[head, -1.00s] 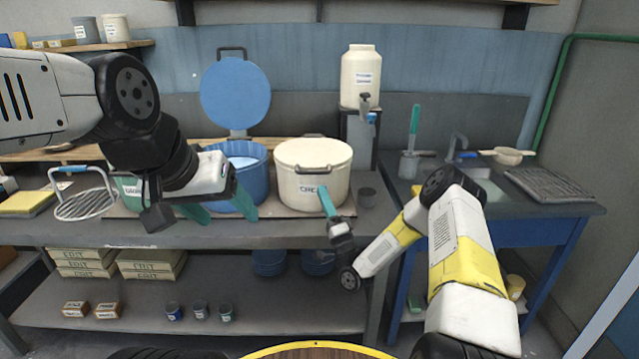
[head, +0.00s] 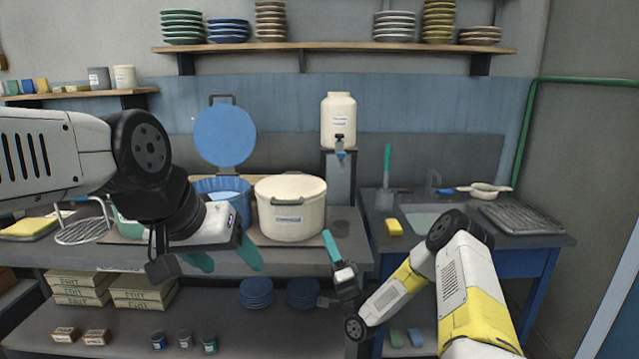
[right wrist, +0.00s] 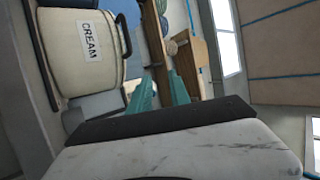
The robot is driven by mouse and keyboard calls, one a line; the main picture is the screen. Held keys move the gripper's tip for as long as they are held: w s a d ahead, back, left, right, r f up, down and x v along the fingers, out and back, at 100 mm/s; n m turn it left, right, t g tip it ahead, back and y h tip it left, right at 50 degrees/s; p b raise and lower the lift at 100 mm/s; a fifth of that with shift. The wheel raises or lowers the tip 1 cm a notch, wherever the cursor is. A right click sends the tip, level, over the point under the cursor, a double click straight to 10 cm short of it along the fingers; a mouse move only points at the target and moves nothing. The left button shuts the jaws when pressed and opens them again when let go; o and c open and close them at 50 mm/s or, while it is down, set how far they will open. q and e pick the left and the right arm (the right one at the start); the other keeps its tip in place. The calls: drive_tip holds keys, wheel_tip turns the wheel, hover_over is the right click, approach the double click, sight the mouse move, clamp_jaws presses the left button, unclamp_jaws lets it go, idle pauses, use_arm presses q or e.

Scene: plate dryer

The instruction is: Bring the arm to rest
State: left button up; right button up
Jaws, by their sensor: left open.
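My left gripper (head: 222,258) comes in from the left in the head view. Its two teal fingers are apart and empty, in front of the shelf unit's counter edge. My right gripper (head: 330,246) hangs in front of the counter's right end, below and right of the cream pot, with one teal finger clearly visible in the head view. In the right wrist view its two teal fingers (right wrist: 160,88) stand apart with nothing held between them. The cream pot (head: 290,222) is lidded and shows at the upper left of the right wrist view (right wrist: 80,45).
A blue pot (head: 235,185) with its lid (head: 224,135) raised stands beside the cream pot. A white dispenser (head: 338,115) stands behind. The sink counter (head: 515,225) is at right, with a yellow sponge (head: 394,228). Plates fill the wall shelf (head: 340,47).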

drive_tip(key=w+a+r+n+g+h, duration=0.2)
drive_tip(key=w+r+n+g, duration=0.3)
drive_tip(key=r+n+g, duration=0.4)
drive_tip(key=s+d+r+n+g+h, duration=0.1)
drive_tip(key=s+d+r+g+h, duration=0.1)
drive_tip(key=s+d+r+h, duration=0.5)
drive_tip(key=s+d+r+g, duration=0.1)
drive_tip(key=s+d+g, duration=0.2)
drive_tip(key=s, duration=1.4)
drive_tip(key=s+d+r+g, duration=0.2)
drive_tip(key=s+d, duration=0.1)
drive_tip(key=s, duration=1.4)
drive_tip(key=shift+d+g+h, duration=0.15)
drive_tip(key=shift+g+h, duration=0.15)
drive_tip(key=shift+g, duration=0.1)
